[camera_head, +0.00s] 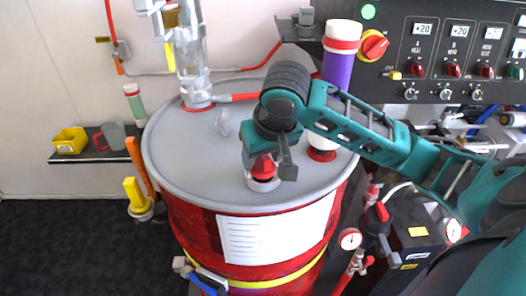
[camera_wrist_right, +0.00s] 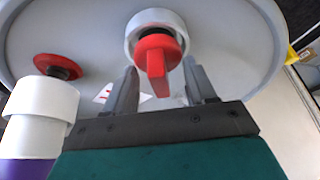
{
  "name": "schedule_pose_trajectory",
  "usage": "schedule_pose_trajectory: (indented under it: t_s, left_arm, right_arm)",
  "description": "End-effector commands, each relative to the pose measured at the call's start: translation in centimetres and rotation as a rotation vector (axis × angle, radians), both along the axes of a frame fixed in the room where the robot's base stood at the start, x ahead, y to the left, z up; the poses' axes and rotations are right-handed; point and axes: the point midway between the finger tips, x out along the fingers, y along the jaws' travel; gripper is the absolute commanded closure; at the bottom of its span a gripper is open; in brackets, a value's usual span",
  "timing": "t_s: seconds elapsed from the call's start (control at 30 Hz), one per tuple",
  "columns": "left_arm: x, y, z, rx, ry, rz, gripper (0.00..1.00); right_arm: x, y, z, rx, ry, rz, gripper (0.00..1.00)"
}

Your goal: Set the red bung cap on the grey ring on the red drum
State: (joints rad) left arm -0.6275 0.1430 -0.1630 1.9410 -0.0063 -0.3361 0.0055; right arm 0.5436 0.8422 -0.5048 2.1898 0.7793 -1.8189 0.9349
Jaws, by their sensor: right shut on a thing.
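The red bung cap (camera_head: 263,168) is at the front of the red drum's (camera_head: 190,222) grey lid, directly over the grey ring (camera_head: 262,185). In the right wrist view the cap's red grip bar (camera_wrist_right: 155,72) points toward my gripper, and the ring (camera_wrist_right: 140,22) shows around the cap's far side. I cannot tell whether the cap rests on the ring or is just above it. My right gripper (camera_head: 272,160) is shut on the cap from above, with one finger (camera_wrist_right: 124,92) on either side. My left gripper is not in view.
A purple cylinder with a white top (camera_head: 342,35) stands behind my right arm. Another red disc (camera_wrist_right: 58,66) lies on the lid.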

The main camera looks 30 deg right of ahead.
Motion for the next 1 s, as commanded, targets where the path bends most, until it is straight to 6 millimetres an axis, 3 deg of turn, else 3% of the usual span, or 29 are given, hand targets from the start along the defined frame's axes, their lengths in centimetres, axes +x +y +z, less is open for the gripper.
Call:
schedule_pose_trajectory:
  t_s: [0.9, 0.93, 1.0]
  left_arm:
    - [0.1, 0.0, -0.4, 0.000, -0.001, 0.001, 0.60]
    - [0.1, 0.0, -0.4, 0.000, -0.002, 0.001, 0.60]
    - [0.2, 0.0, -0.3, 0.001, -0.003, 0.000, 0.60]
  right_arm:
    - [0.0, 0.0, -1.3, -0.001, 0.001, 0.000, 0.75]
    - [0.0, 0.0, -1.3, -0.001, 0.001, 0.000, 0.44]
    - [0.0, 0.0, -1.3, -0.001, 0.001, 0.000, 0.37]
